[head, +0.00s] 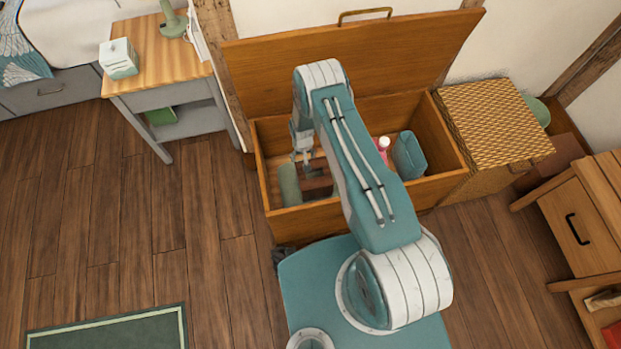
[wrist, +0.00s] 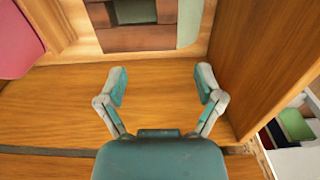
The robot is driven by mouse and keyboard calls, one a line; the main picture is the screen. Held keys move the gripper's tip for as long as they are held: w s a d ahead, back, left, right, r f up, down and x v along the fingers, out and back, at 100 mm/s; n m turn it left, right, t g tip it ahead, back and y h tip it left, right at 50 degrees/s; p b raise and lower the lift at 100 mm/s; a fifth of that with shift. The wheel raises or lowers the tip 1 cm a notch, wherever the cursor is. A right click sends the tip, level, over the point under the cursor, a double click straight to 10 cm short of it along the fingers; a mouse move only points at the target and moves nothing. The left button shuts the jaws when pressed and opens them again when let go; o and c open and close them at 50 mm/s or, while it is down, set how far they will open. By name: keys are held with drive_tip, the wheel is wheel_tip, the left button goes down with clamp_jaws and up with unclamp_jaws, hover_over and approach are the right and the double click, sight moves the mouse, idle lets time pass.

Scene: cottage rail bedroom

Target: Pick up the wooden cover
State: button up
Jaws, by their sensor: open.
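A brown patchwork-wood piece (head: 316,180), which looks like the wooden cover, lies inside the open wooden chest (head: 330,217). My arm partly hides it in the head view. In the wrist view the cover (wrist: 140,38) is at the top edge and cut off, with a pale patch in its middle. My gripper (head: 306,157) hangs over the chest by the cover. In the wrist view my gripper (wrist: 161,83) has its two fingers spread wide with nothing between them. The fingertips appear apart from the cover.
Next to the cover lies a green cylinder (head: 289,184). A pink bottle (head: 383,148) and a teal pouch (head: 408,156) are to the right in the chest. The raised lid (head: 390,60) stands behind. A nightstand (head: 165,60) and a wicker box (head: 490,125) flank the chest.

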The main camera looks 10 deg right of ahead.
drive_tip(key=f, duration=0.2)
drive_tip(key=s+f, duration=0.1)
drive_tip(key=shift+s+a, duration=0.1)
drive_tip(key=shift+a, duration=0.25)
hover_over(301, 176)
drive_tip(key=d, duration=0.1)
wheel_tip(301, 176, down, 4)
drive_tip(key=shift+f, duration=0.2)
drive_tip(key=shift+a+f, duration=0.25)
drive_tip(key=shift+f, duration=0.95)
drive_tip(key=shift+a+f, duration=0.2)
drive_tip(key=shift+f, duration=1.6)
clamp_jaws()
